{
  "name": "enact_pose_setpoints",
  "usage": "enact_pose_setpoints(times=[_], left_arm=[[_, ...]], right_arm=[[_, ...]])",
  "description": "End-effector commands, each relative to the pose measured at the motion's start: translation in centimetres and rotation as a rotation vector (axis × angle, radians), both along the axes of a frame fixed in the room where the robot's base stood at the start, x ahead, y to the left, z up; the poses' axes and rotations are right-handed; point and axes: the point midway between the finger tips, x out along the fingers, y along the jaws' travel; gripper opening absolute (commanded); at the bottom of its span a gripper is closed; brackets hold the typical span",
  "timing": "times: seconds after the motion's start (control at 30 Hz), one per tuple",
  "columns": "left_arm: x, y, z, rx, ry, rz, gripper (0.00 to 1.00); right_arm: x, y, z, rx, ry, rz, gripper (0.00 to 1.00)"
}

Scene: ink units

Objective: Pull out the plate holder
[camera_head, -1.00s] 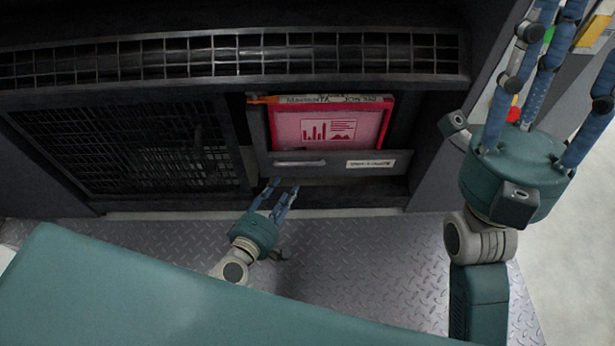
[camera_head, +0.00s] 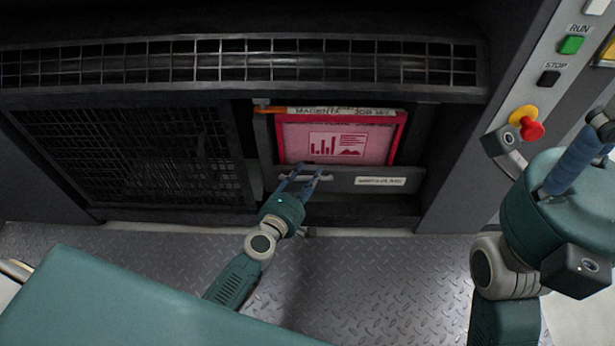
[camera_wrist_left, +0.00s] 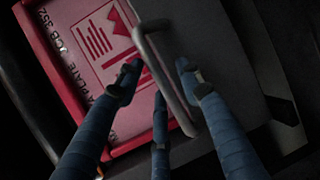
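The plate holder (camera_head: 345,180) sits in an opening of the dark machine. It has a grey front with a bar handle and a white label, and carries a pink plate (camera_head: 340,143) in a red frame. My left gripper (camera_head: 304,178) is at its handle. In the left wrist view the handle (camera_wrist_left: 166,82) runs between the spread fingers (camera_wrist_left: 158,74), one to its right and two to its left. I cannot tell whether any finger touches it. My right gripper (camera_head: 570,190) is at the right edge, away from the holder, with its fingertips out of frame.
A dark mesh panel (camera_head: 130,155) is left of the holder, with a grille (camera_head: 240,62) above. A panel at right bears a green RUN button (camera_head: 571,44), a black STOP button (camera_head: 549,78) and a red emergency knob (camera_head: 532,129). The metal floor (camera_head: 360,275) in front is clear.

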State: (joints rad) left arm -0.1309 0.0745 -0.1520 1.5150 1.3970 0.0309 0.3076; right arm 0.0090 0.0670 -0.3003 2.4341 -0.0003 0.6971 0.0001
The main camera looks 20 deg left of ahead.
Motion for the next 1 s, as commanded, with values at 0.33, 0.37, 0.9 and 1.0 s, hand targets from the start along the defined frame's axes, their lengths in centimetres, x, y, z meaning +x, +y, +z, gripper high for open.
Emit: enact_pose_setpoints(times=[0.33, 0.37, 0.9, 1.0], left_arm=[[0.3, 0.0, 0.0, 0.0, 0.0, 0.0, 0.33], [0.3, 0.0, 0.0, 0.0, 0.0, 0.0, 0.27], [-0.3, -0.2, -0.2, 0.001, 0.003, 0.001, 0.0], [-1.1, -0.4, -0.2, 0.001, 0.002, 0.0, 0.0]], right_arm=[[0.0, 0.0, 0.0, -0.001, 0.001, 0.0, 0.4], [0.0, 0.0, 0.0, -0.001, 0.001, 0.0, 0.4], [0.0, 0.0, 0.0, 0.0, 0.0, 0.0, 0.4], [0.0, 0.0, 0.0, 0.0, 0.0, 0.0, 0.4]])
